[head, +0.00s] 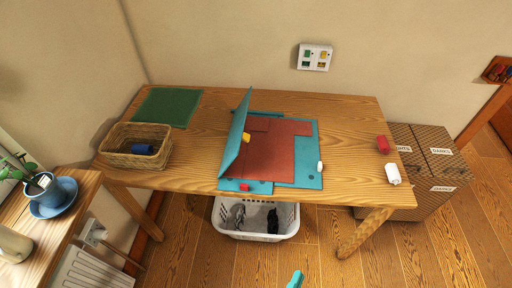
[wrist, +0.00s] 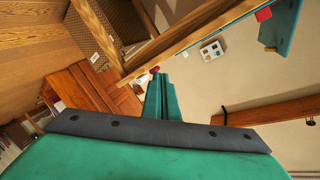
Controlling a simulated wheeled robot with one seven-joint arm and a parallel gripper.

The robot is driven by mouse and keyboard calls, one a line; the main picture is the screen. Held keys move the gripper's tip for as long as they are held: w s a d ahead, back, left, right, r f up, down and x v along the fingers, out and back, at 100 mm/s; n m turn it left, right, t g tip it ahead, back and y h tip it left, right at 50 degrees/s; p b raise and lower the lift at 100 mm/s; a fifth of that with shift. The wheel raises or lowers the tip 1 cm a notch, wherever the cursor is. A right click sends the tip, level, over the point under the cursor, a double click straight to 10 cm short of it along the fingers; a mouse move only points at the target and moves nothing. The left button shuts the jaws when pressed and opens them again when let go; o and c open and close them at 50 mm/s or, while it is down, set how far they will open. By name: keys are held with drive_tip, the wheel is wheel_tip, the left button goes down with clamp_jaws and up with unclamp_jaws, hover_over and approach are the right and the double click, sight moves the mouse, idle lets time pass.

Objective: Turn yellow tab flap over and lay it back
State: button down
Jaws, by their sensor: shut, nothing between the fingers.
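A teal board (head: 308,174) lies on the wooden table with reddish-brown panels (head: 275,155) on it. On its left side a teal flap (head: 236,140) stands up steeply, tilted, touching nothing of mine. My gripper (head: 295,279) is low at the bottom of the head view, well in front of the table and apart from the board. In the wrist view its fingers (wrist: 161,100) are together and empty.
A wicker basket (head: 134,158) with a blue item and a green mat (head: 167,107) are on the table's left. A red block (head: 383,144) and a white item (head: 393,174) are at the right. A white laundry basket (head: 256,236) stands below the front edge.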

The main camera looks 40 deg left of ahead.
drive_tip(key=w+a+m+y, duration=0.4)
drive_tip(key=w+a+m, duration=0.1)
drive_tip(key=w+a, duration=0.5)
drive_tip(key=w+a+r+m+y, duration=0.1)
drive_tip(key=w+a+r, duration=0.3)
drive_tip(key=a, duration=0.4)
drive_tip(key=w+a+r+m+g+y, duration=0.1)
drive_tip(key=w+a+r+y, duration=0.2)
drive_tip(key=w+a, duration=0.3)
drive_tip(key=w+a+r+m+y, duration=0.1)
drive_tip(key=w+a+r+y, duration=0.2)
drive_tip(key=a, duration=0.6)
wheel_tip(320, 180, up, 2)
drive_tip(key=shift+w+a+r, duration=0.1)
drive_tip(key=shift+w+a, duration=0.2)
drive_tip(key=shift+w, duration=0.6)
drive_tip(key=shift+w+g, duration=0.1)
drive_tip(key=shift+g, duration=0.2)
